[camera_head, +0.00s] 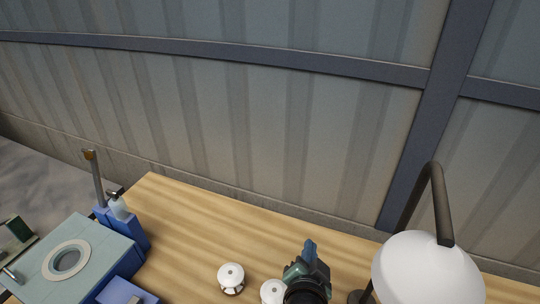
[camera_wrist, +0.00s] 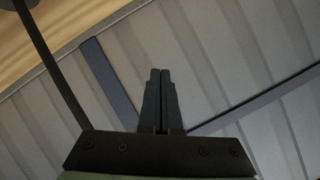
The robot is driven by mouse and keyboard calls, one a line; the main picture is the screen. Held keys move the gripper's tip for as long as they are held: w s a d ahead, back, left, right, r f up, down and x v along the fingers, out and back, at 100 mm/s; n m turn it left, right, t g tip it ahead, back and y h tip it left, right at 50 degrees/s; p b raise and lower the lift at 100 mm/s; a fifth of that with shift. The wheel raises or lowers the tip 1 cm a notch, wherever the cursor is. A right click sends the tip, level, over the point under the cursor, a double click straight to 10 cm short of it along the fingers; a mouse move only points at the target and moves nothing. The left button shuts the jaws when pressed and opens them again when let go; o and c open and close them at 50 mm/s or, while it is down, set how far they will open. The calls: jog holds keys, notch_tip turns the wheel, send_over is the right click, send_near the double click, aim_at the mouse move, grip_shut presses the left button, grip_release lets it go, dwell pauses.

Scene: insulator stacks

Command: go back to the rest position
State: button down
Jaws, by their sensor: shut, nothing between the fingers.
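My gripper (camera_head: 310,250) is at the lower middle of the head view, above the wooden table (camera_head: 190,220). In the wrist view my gripper (camera_wrist: 160,75) has its two dark fingers together, with nothing between them. Behind the fingers there is only the corrugated wall. A white insulator (camera_head: 231,275) stands on the table to the left of my gripper. A second white insulator (camera_head: 272,292) is right beside my arm, partly cut off by the frame and by the arm.
A white round-shaded lamp (camera_head: 425,270) with a dark curved stem stands close on the right. A blue-grey machine (camera_head: 75,262) with a round opening is at the left. The corrugated wall (camera_head: 300,130) rises behind the table. The table's back left is clear.

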jog(key=w+a+r+n+t+b, duration=0.15)
jog(key=r+t, duration=0.25)
jog(key=r, duration=0.9)
jog(key=a+r+n+t+b, duration=0.1)
jog(key=a+r+n+t, duration=0.2)
jog(key=r, duration=1)
jog(key=s+a+r+n+t+y+b, duration=0.1)
jog(key=s+a+r+n+t, duration=0.1)
jog(key=s+r, duration=0.5)
jog(key=s+a+r+n+t+y+b, duration=0.1)
jog(key=s+r+t, duration=0.4)
jog(key=r, duration=0.9)
jog(key=s+a+n+b, duration=0.1)
jog(key=s+n, duration=0.1)
jog(key=shift+s+r+y, duration=0.25)
jog(key=shift+s+y, duration=0.1)
jog(key=shift+y, duration=0.05)
